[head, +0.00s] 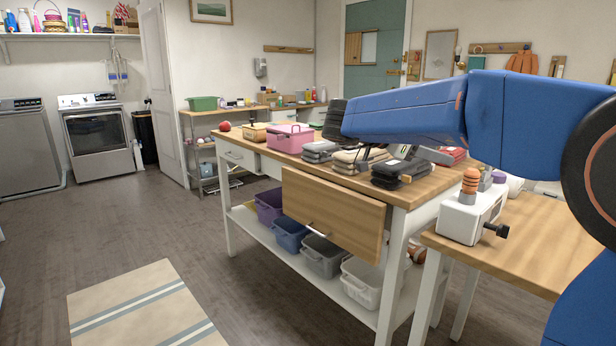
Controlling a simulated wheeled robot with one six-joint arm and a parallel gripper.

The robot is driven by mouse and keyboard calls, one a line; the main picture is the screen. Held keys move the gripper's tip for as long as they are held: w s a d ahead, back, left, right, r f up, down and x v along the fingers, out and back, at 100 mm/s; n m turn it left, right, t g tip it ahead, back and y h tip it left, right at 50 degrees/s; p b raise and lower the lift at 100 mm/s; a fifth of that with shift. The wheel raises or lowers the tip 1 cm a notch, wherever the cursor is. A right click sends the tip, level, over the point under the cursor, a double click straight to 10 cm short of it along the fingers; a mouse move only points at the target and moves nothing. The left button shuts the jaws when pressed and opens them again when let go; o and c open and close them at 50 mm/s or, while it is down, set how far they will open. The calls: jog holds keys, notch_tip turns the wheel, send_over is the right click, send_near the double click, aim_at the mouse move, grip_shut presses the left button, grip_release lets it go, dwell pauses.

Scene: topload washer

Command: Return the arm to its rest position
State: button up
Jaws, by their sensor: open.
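My blue arm reaches in from the right edge and extends left over the wooden-topped work table (440,183). My gripper (382,153) is mostly hidden behind and below the blue end of the arm. Only small grey and dark parts of it show, above the folded cloths on the table. It appears open, and I see nothing held in it. Whether its tips touch the cloths cannot be told from this view.
The table bears a pink bin (290,138) and folded dark cloths (400,172). Its wooden drawer (332,212) sticks out in front. A white device (470,215) stands on the right-hand table. Floor (150,215) is clear at left, beside a striped rug (140,305). Washers stand behind.

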jog(key=w+d+r+n+t, duration=0.2)
jog(key=w+r+t, duration=0.2)
jog(key=r+t, duration=0.25)
jog(key=a+r+n+t+y, duration=0.2)
jog(key=a+n+t+y, duration=0.35)
jog(key=t+y, duration=0.2)
jog(key=s+a+f+n+g+y, duration=0.1)
jog(key=s+a+f+n+y, duration=0.8)
jog(key=f, duration=0.1)
jog(key=s+d+f+g, duration=0.2)
jog(key=s+f+g, duration=0.1)
jog(key=s+f, duration=0.6)
jog(key=s+d+f+n+g+h, duration=0.1)
jog(key=s+f+g, duration=0.3)
jog(key=s+f, duration=0.5)
jog(key=s+d+f+g+h, duration=0.1)
jog(key=s+d+f+g, duration=0.2)
jog(key=s+f, duration=0.6)
jog(key=shift+s+d+g, duration=0.4)
jog(key=shift+s+g, duration=0.05)
jog(key=shift+g, duration=0.05)
